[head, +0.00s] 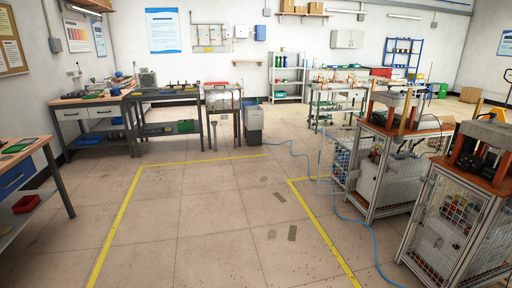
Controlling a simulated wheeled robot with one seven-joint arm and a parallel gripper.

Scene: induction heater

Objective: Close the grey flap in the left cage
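Two machines in wire-mesh cages stand at the right. The left cage (404,176) is the farther one, with grey posts and an orange-brown top. A mesh panel (341,160) sticks out at its left side, with small coloured items behind the mesh. A light grey box (369,182) shows at its front. I cannot tell for sure which part is the grey flap, or its angle; it is too small at this distance. My gripper is not in view.
The right cage (447,224) stands nearer, at the right edge. A blue hose (352,219) lies across the floor beside the cages. Yellow lines (119,228) mark the open floor (200,225). Workbenches (163,96) line the left and back. A grey cabinet (253,124) stands beyond.

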